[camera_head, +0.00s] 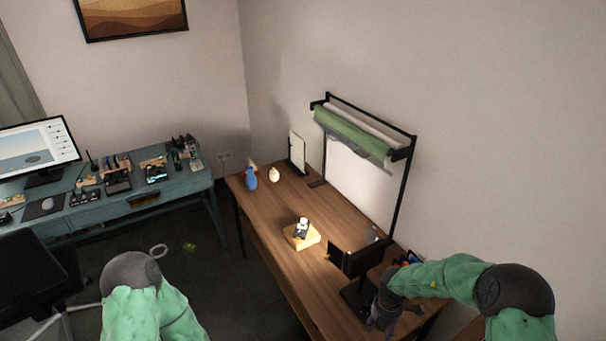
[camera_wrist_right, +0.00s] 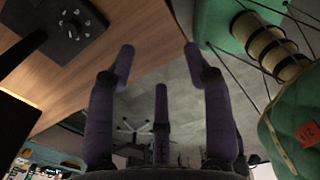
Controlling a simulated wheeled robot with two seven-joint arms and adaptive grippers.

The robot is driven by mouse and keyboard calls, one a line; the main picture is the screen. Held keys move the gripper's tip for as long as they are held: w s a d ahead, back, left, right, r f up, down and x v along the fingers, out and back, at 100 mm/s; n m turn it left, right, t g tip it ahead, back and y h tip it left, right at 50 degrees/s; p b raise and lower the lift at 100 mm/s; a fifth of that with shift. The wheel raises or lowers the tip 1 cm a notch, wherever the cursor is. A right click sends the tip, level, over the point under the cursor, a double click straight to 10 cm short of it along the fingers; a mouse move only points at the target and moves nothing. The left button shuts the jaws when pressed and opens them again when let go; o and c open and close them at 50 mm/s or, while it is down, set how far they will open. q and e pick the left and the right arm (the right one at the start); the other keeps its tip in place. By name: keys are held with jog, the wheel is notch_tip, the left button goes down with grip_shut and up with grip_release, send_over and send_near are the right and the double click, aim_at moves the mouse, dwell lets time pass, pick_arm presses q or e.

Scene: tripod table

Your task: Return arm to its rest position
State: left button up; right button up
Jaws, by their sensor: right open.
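My right gripper (camera_head: 383,318) hangs at the near right end of the wooden table (camera_head: 325,215), close to a black stand (camera_head: 358,263). In the right wrist view the right gripper (camera_wrist_right: 158,70) has its dark fingers spread apart, with nothing between them. The table surface (camera_wrist_right: 130,40) and a black base (camera_wrist_right: 72,25) show beyond the fingers at the upper left. My left arm (camera_head: 145,300) shows only as a green link with a dark joint at the lower left; its gripper is outside the view.
On the table are a small figure on a yellow block (camera_head: 301,236), a blue bottle (camera_head: 251,179), a white round object (camera_head: 274,174) and a black frame (camera_head: 403,195) with rolled sheets. A teal desk (camera_head: 140,205) with a monitor stands left. A chair (camera_head: 35,270) stands before it.

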jog(key=s+d+f+n+t+h, duration=0.1)
jog(key=s+f+n, duration=0.35)
jog(key=n, duration=0.75)
jog(key=s+f+n+t+h, duration=0.1)
jog(key=s+f+n, duration=0.35)
jog(key=n, duration=0.75)
jog(key=s+a+f+n+g+y, duration=0.1)
jog(key=s+a+f+n+y, duration=0.15)
jog(key=s+a+n, duration=0.55)
jog(key=s+a+f+n+g+y, duration=0.1)
jog(key=s+a+n+y, duration=0.35)
jog(key=n, duration=0.75)
pick_arm(q)
notch_tip(320, 180, down, 8)
jog(key=b, duration=0.8)
pick_arm(e)
notch_tip(320, 180, down, 7)
jog(key=w+a+n+h, duration=0.1)
jog(key=a, duration=0.1)
jog(key=shift+w+r+n, duration=0.2)
jog(key=shift+w+n, duration=0.1)
